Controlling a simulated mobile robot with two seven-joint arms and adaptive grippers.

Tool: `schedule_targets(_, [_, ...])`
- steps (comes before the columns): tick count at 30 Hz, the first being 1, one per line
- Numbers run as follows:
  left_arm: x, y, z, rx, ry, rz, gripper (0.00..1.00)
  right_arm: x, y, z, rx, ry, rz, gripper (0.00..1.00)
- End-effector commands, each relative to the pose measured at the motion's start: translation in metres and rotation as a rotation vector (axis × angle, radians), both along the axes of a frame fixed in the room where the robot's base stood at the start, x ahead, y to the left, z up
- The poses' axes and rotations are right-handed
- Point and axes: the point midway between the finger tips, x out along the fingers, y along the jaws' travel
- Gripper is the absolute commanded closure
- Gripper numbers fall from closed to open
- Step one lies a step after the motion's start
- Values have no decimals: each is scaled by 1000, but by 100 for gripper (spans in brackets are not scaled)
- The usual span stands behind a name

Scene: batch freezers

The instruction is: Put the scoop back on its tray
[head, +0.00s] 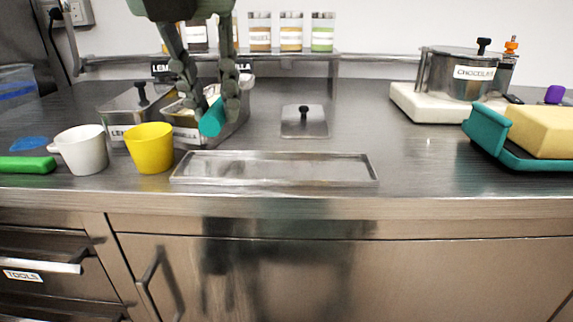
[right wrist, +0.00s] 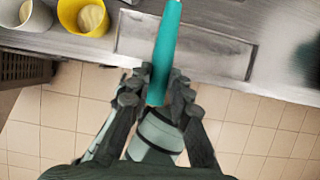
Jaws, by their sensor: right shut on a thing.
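The scoop's teal handle (head: 212,119) is between the fingers of my right gripper (head: 211,108), which is shut on it. In the right wrist view the handle (right wrist: 165,50) sticks out past the fingertips of my right gripper (right wrist: 154,93). The scoop's bowl cannot be made out clearly. The scoop is held above the counter, in front of an open metal tub (head: 190,135). A long shallow metal tray (head: 280,170), empty, lies near the counter's front edge, below and right of the gripper. It also shows in the right wrist view (right wrist: 215,50). My left gripper is not in view.
A white cup (head: 82,152) and yellow cup (head: 150,150) stand left of the tray. A lidded tub (head: 128,107) is behind them. A loose metal lid (head: 304,122) lies behind the tray. A chocolate pot (head: 460,75) and teal-edged tray (head: 487,132) are at right.

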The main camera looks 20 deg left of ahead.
Motion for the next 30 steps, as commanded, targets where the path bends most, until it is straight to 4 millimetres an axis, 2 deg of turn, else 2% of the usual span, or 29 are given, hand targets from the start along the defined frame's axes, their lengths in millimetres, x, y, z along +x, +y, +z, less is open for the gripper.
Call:
schedule_targets(1, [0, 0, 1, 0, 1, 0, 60, 4, -14, -7, 0, 1, -2, 100])
schedule_targets(6, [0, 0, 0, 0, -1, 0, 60, 14, -48, -29, 0, 1, -2, 100])
schedule_targets(10, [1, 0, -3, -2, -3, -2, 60, 18, -64, -39, 2, 0, 0, 100])
schedule_targets(16, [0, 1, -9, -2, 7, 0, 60, 19, -70, -49, 0, 0, 1, 100])
schedule_targets(21, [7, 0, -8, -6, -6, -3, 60, 19, -71, -73, -2, 1, 1, 100])
schedule_targets(24, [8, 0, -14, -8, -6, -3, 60, 19, -70, -82, 2, 1, 1, 100])
schedule_targets(30, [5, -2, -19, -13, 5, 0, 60, 19, -70, -83, 1, -1, 0, 100])
